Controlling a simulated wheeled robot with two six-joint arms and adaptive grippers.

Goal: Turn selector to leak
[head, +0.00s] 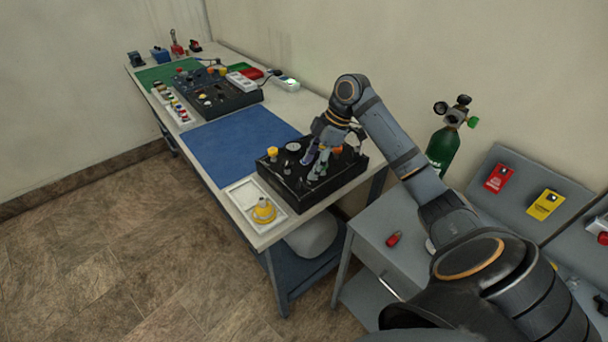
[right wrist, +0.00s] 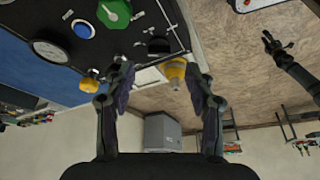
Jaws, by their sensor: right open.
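The black oxygen trainer panel (head: 345,181) lies on the near end of the bench. In the right wrist view it shows a green knob (right wrist: 115,12), a black knob (right wrist: 158,45), a round gauge (right wrist: 50,50) and a blue button (right wrist: 83,29). I cannot tell which knob is the selector; no leak marking is readable. My right gripper (head: 316,168) is open over the panel and hides part of it. Its two fingers (right wrist: 160,88) are apart in the right wrist view, with nothing held. My left gripper (right wrist: 277,42) shows small there, fingers spread, away from the panel.
A white tray (head: 243,193) with a yellow part (head: 264,211) sits beside the panel. A blue mat (head: 235,142) gives clear room behind. A second black panel (head: 225,101) stands farther back. A green cylinder (head: 442,152) and a grey cabinet (head: 385,260) stand at right.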

